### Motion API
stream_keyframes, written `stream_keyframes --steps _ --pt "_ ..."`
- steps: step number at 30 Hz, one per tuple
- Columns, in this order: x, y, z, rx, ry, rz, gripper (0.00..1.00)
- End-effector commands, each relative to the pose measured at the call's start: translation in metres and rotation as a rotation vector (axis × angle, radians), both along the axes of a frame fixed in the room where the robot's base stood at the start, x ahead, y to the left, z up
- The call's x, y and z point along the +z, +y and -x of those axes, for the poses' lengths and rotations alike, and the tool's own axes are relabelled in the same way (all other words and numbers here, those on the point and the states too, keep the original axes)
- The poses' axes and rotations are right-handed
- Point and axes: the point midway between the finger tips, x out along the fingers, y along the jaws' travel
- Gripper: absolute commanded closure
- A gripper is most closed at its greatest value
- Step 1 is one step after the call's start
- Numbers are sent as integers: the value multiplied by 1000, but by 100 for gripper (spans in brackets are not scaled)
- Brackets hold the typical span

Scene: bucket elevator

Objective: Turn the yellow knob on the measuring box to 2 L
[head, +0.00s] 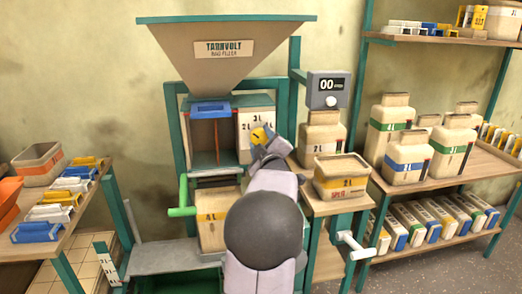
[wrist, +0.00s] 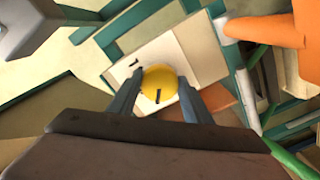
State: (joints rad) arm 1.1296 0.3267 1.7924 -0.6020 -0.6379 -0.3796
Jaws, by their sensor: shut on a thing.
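The yellow knob (head: 258,136) sits on the white dial face of the measuring box (head: 256,118), under the hopper. The dial face carries 3 L, 2 L and another L mark, partly hidden by my gripper. My gripper (head: 264,143) reaches up to the knob from the front and is shut on it. In the wrist view the knob (wrist: 159,84) lies between the two fingers (wrist: 157,92), with a short dark pointer line on its face. I cannot tell exactly which mark the pointer faces.
A hopper (head: 224,47) stands above the box and a blue slide (head: 210,109) is at its left. A bin marked 4L (head: 212,217) is below, beside a green handle (head: 182,211). A SPLIT bin (head: 341,178) and a counter display (head: 328,90) are to the right.

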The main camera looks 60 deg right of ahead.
Motion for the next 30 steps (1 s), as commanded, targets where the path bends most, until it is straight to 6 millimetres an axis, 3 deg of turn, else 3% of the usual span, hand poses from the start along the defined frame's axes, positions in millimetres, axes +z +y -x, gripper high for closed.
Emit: stream_keyframes --steps 9,26,27,29,30 --pt "0 0 0 0 102 105 78" --pt "1 0 0 1 128 129 78" --pt "1 0 0 1 128 128 48" --pt "1 0 0 1 128 128 37" --pt "1 0 0 1 128 128 37"
